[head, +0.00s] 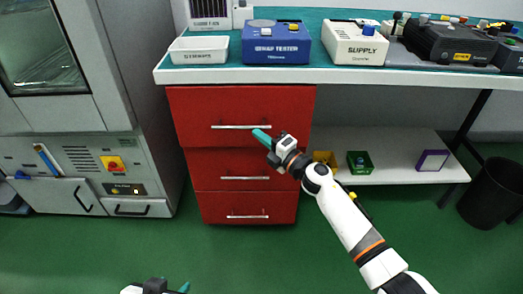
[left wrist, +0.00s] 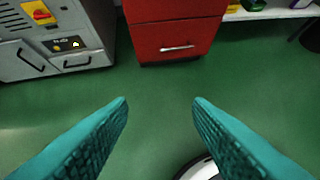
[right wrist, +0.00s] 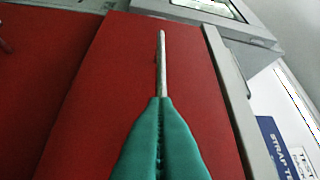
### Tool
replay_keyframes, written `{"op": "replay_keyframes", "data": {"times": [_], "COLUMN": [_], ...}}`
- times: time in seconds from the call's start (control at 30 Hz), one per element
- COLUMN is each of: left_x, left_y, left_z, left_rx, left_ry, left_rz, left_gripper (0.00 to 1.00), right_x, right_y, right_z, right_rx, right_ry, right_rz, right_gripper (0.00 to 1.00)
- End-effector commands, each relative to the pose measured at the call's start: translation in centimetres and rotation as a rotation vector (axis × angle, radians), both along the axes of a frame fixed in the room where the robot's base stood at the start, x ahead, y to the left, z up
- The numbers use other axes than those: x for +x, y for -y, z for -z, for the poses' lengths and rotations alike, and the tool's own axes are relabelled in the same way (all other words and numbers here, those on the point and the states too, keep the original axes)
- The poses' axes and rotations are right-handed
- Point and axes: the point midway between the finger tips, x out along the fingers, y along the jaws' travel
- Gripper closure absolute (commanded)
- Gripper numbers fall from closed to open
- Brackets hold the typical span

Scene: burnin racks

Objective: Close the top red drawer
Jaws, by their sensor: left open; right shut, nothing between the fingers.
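The top red drawer (head: 240,105) is the uppermost of three in a red cabinet under the bench. Its front looks slightly wider than the drawers below; I cannot tell exactly how far it stands out. Its silver bar handle (head: 241,127) runs across it, and also shows in the right wrist view (right wrist: 161,60). My right gripper (head: 260,134) is shut and empty, its teal fingertips near the handle's right part. In the right wrist view the fingertips (right wrist: 160,101) overlap the handle's near end; contact is unclear. My left gripper (left wrist: 160,105) is open and empty above the green floor.
The middle drawer (head: 240,163) and bottom drawer (head: 240,208) look shut. A bench (head: 370,76) with instruments overhangs the cabinet. A grey oven-like machine (head: 88,165) stands left. A low shelf (head: 400,150) with small bins is right. The floor in front is clear.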

Motion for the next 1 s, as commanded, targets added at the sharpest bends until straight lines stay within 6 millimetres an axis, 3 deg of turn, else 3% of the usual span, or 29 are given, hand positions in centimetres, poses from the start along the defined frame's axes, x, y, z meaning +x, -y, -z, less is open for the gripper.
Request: {"op": "replay_keyframes", "data": {"times": [0.3, 1.0], "left_x": [2.0, 2.3], "left_y": [0.7, 0.8], "left_z": [-1.3, -1.5], "left_rx": [-0.029, -0.032], "left_ry": [0.134, 0.147], "left_rz": [0.009, 0.009], "left_gripper": [0.54, 0.54], "right_x": [1.3, 1.1], "right_y": [0.1, 0.6], "right_z": [0.0, 0.1], "right_rx": [0.000, 0.001], "right_ry": [0.000, 0.004], "right_rz": [0.001, 0.004], "right_gripper": [1.00, 1.00]}}
